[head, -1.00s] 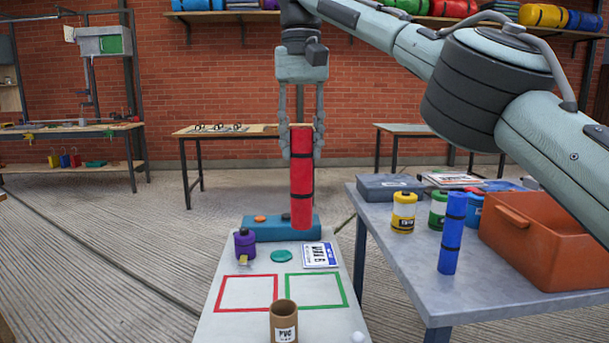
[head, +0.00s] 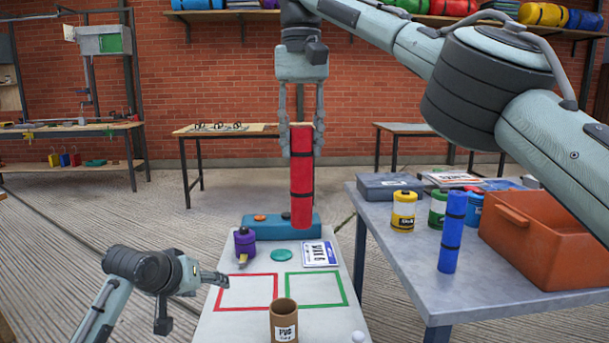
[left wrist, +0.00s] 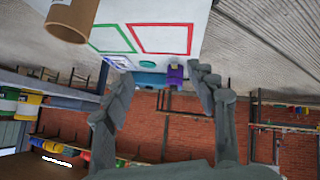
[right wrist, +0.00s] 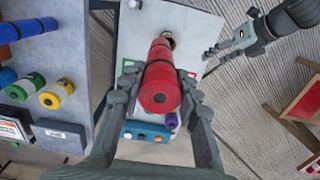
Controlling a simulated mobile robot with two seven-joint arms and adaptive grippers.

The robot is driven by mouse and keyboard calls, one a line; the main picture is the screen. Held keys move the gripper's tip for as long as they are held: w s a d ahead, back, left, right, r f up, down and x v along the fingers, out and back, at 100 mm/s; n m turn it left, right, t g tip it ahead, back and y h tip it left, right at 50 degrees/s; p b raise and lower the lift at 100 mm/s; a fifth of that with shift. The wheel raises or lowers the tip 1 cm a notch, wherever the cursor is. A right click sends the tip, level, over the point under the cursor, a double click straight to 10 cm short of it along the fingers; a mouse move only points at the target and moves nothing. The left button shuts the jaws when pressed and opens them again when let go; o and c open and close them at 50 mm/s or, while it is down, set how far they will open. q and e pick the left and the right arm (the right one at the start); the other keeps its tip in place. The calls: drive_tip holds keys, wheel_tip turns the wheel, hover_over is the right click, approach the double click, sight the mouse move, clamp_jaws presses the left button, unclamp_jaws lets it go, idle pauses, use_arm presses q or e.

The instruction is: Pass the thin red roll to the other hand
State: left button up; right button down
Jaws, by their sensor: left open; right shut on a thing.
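The thin red roll (head: 302,180) has black bands and hangs upright above the far end of the narrow grey table (head: 215,325). My right gripper (head: 301,150) is shut on its upper part from above. In the right wrist view the roll (right wrist: 160,80) sits between the right fingers. My left gripper (head: 222,283) is low at the table's left side, by the red outlined square, well below and left of the roll. In the left wrist view its fingers (left wrist: 162,85) are spread with nothing between them; the roll does not show there.
On the narrow table are a brown tube (head: 284,322), a purple canister (head: 245,243), a teal disc (head: 281,255), a labelled card (head: 319,254) and a blue box (head: 262,231). The right table holds a blue roll (head: 453,232), several canisters and an orange crate (head: 545,250).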

use_arm(q)
drive_tip(key=s+d+r+m+g+h, duration=0.15)
drive_tip(key=d+r, duration=0.35)
drive_tip(key=d, duration=0.5)
drive_tip(key=m+y, duration=0.1)
drive_tip(key=y, duration=0.1)
approach(299, 221)
drive_tip(key=x, duration=0.4)
drive_tip(key=s+f+x, duration=0.1)
drive_tip(key=x, duration=0.2)
drive_tip(key=shift+s+d, duration=0.1)
drive_tip(key=shift+d, duration=0.05)
drive_tip(key=r+t, duration=0.1)
drive_tip(key=r, duration=0.1)
drive_tip(key=s+r+n+t+y, duration=0.1)
drive_tip(key=r, duration=0.2)
drive_tip(key=d+r+t+y, duration=0.1)
drive_tip(key=r, duration=0.2)
drive_tip(key=shift+s+r, duration=0.1)
drive_tip(key=shift+s, duration=0.3)
drive_tip(key=shift+w+t, duration=0.1)
drive_tip(key=shift+t, duration=0.15)
drive_tip(key=x, duration=1.1)
drive_tip(key=shift+w+a, duration=0.1)
drive_tip(key=shift+w, duration=0.1)
